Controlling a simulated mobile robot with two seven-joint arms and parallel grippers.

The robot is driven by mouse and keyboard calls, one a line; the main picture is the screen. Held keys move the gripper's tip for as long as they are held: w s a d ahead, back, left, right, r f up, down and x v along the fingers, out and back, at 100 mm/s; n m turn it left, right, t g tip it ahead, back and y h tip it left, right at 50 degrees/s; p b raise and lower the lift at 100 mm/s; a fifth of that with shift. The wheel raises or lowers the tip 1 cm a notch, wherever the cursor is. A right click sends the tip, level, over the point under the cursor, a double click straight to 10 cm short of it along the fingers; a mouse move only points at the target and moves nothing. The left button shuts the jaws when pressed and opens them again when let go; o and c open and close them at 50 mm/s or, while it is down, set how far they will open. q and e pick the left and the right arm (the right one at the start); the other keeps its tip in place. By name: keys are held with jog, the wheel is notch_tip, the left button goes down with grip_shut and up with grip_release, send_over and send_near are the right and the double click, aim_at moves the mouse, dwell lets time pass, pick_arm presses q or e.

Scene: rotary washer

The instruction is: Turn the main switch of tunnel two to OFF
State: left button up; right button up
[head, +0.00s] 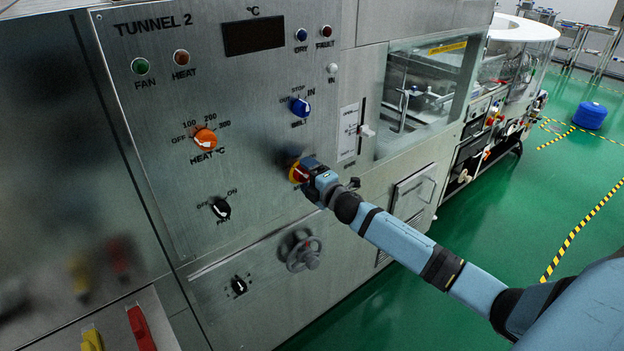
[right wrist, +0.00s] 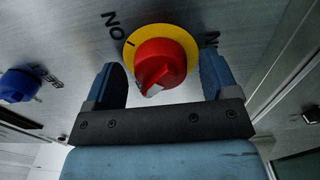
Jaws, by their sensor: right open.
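The tunnel two panel (head: 240,120) carries a red main switch knob on a yellow disc (head: 297,174). In the head view my right gripper (head: 305,175) is at this switch and hides much of it. The right wrist view shows the red knob (right wrist: 165,62) on its yellow disc (right wrist: 190,45), between the two blue fingers of the open gripper (right wrist: 162,75). A gap shows on both sides of the knob. The knob's white mark points down and slightly left in this view. An ON label (right wrist: 112,19) stands upside down at the upper left. My left gripper is not in view.
The blue belt knob (head: 300,107) is above the switch, the orange heat knob (head: 205,139) and black fan knob (head: 221,208) to its left. A handwheel (head: 300,250) sits below. A lever slider (head: 364,131) is to the right.

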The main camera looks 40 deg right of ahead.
jog(key=s+b, duration=0.1)
jog(key=s, duration=1.2)
jog(key=shift+s+d+b, duration=0.25)
jog(key=shift+s+b, duration=0.1)
jog(key=shift+s, duration=0.05)
